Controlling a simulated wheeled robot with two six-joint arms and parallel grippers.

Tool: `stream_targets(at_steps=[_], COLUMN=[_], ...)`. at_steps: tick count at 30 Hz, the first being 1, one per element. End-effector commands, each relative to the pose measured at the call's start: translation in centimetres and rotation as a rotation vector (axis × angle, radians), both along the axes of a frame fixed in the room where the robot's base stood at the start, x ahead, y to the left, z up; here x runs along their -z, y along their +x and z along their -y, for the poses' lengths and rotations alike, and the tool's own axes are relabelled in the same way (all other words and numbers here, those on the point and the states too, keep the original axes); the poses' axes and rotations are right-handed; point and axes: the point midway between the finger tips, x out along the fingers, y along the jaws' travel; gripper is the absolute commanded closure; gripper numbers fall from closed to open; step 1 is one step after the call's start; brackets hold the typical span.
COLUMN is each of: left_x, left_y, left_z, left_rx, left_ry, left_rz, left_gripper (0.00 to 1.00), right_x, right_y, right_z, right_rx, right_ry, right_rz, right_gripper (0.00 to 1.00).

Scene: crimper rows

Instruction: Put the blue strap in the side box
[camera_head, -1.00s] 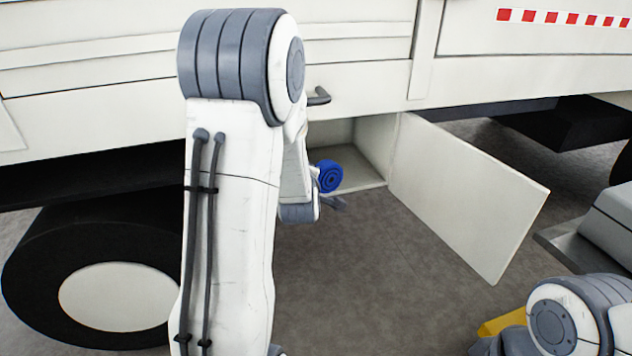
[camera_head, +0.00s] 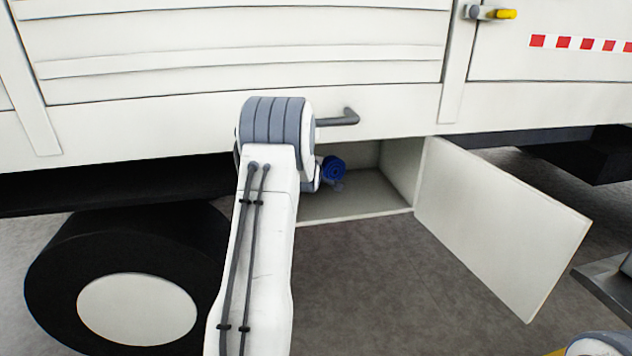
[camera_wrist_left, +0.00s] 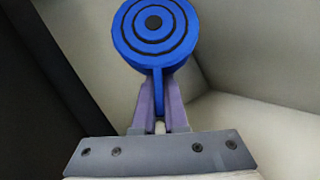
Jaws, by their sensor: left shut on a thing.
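The blue strap (camera_head: 334,168) is a rolled coil; in the left wrist view the blue strap (camera_wrist_left: 153,35) shows its round face and a short tail. My left gripper (camera_wrist_left: 159,105) is shut on that tail, with the coil beyond the fingertips. In the head view my left gripper (camera_head: 338,185) is mostly hidden by my arm and the coil. The side box (camera_head: 357,213) is open under the truck body, and the strap is held at its opening, above its floor.
The box's door (camera_head: 500,230) hangs open to the right. A grey handle (camera_head: 340,119) juts out above the box. A wheel (camera_head: 135,300) stands at the left. The ground in front of the box is clear.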

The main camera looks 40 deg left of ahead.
Motion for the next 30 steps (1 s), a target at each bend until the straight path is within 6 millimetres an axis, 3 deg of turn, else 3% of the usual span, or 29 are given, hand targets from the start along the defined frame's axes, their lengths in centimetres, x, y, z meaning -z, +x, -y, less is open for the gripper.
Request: stream_targets(at_steps=[5, 12, 24, 27, 30], left_x=[1.1, 5.0, 5.3, 5.4, 5.4], left_y=[0.1, 0.1, 0.3, 0.3, 0.3], left_z=[0.0, -0.1, -0.3, -0.3, -0.3], left_rx=[0.0, 0.0, 0.0, 0.0, 0.0], left_ry=[0.003, 0.004, 0.004, 0.003, 0.003], left_rz=[0.007, 0.008, 0.009, 0.005, 0.005], left_gripper=[1.0, 1.0, 1.0, 0.6, 0.6], right_x=[0.6, 2.2, 2.5, 2.4, 2.4], right_y=[0.0, 0.0, 0.0, 0.0, 0.0], right_z=[0.0, 0.0, 0.0, 0.0, 0.0], right_rx=[0.0, 0.0, 0.0, 0.0, 0.0], right_ry=[0.0, 0.0, 0.0, 0.0, 0.0], right_rz=[0.0, 0.0, 0.0, 0.0, 0.0], right_gripper=[0.53, 0.53, 0.53, 0.53, 0.53])
